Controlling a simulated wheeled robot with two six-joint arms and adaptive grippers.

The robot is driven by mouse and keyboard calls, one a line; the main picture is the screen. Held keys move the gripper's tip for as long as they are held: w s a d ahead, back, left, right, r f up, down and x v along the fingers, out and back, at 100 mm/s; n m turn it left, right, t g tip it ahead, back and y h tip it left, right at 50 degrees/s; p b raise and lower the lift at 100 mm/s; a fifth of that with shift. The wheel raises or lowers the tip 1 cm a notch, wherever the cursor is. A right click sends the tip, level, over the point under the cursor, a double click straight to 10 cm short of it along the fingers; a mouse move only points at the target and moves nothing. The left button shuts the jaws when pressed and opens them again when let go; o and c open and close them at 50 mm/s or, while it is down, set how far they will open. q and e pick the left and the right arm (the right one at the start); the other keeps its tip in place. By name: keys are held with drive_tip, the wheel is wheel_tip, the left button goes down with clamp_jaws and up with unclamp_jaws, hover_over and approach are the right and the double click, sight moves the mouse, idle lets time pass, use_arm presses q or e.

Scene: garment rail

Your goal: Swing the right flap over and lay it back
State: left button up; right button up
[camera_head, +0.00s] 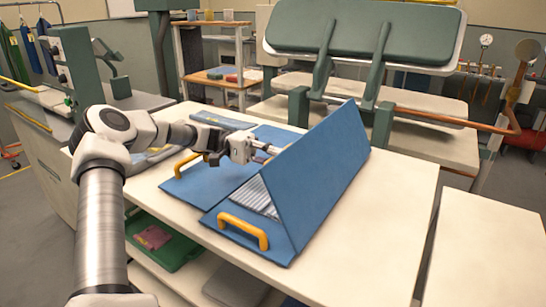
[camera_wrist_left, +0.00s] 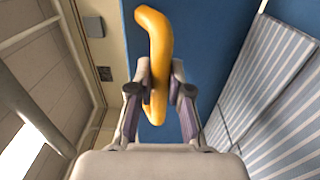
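The blue folding board lies on the cream table. Its right flap (camera_head: 325,165) stands raised and tilted to the left, with its outer face toward the head camera. A striped garment (camera_head: 256,197) shows beneath it, and also in the left wrist view (camera_wrist_left: 270,85). My left gripper (camera_head: 270,150) is at the inner, left side of the raised flap. In the left wrist view its fingers (camera_wrist_left: 160,88) close on both sides of a yellow handle (camera_wrist_left: 153,28) on a blue panel. That handle is hidden behind the flap in the head view. My right gripper is out of view.
The left flap (camera_head: 195,182) and front flap (camera_head: 222,215) lie flat, each with a yellow handle. The cream table (camera_head: 390,220) is clear to the right of the board. A green press (camera_head: 365,30) stands behind. A green tray (camera_head: 165,245) sits on the shelf below.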

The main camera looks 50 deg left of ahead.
use_arm(q)
drive_tip(key=o, duration=0.4)
drive_tip(key=shift+w+d+f, duration=0.1)
drive_tip(key=shift+d+f, duration=0.05)
drive_tip(key=shift+f, duration=0.1)
drive_tip(key=shift+c, duration=0.2)
drive_tip(key=shift+w, duration=0.2)
drive_tip(key=shift+s+a+r, duration=0.15)
drive_tip(key=shift+a, duration=0.05)
drive_tip(key=v, duration=1.1)
drive_tip(key=shift+a, duration=0.25)
drive_tip(key=shift+c, duration=0.3)
